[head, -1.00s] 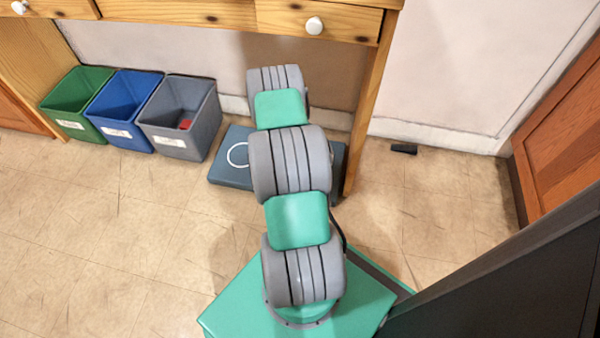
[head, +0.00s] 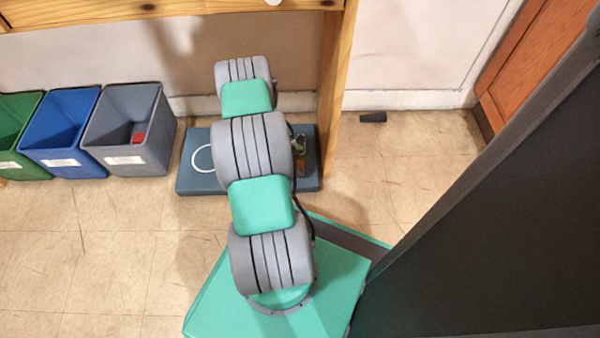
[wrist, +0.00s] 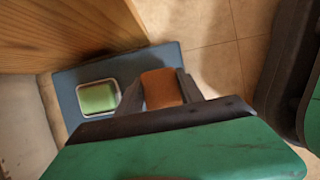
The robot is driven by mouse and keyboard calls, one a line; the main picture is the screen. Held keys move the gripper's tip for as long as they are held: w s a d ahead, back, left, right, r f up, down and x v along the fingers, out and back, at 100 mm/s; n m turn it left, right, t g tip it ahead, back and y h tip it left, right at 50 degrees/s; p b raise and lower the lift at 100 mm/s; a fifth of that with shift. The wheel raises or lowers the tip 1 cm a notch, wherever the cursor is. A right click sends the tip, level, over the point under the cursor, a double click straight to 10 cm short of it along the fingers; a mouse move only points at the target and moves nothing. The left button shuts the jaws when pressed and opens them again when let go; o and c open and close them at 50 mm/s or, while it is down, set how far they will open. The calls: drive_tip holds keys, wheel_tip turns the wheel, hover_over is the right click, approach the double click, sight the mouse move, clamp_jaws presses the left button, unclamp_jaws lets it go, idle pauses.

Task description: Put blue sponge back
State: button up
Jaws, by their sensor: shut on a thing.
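In the wrist view my gripper (wrist: 158,76) is shut on an orange-brown block (wrist: 162,90). The block sits between the two dark fingers, above or beside the blue-grey platform; I cannot tell whether it touches anything. A green block (wrist: 97,97) lies in a small pale-rimmed tray to the left of the fingers. The tray is on the blue-grey platform (wrist: 68,82). In the head view the platform (head: 200,181) lies on the floor, and my arm hides the gripper and much of the platform. I see no blue sponge in either view.
Green (head: 22,168), blue (head: 62,143) and grey (head: 125,150) bins stand left of the platform. A red thing (head: 139,134) is in the grey bin. A wooden desk leg (head: 335,90) rises at the platform's right. A small dark object (head: 373,117) lies on the floor.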

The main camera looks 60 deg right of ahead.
drive_tip(key=b+x, duration=0.1)
drive_tip(key=x, duration=0.1)
drive_tip(key=w+b+x, duration=0.1)
drive_tip(key=x, duration=0.1)
drive_tip(key=shift+d+f, duration=0.15)
drive_tip(key=shift+f, duration=0.25)
drive_tip(key=shift+r, duration=0.15)
drive_tip(key=o, duration=1.3)
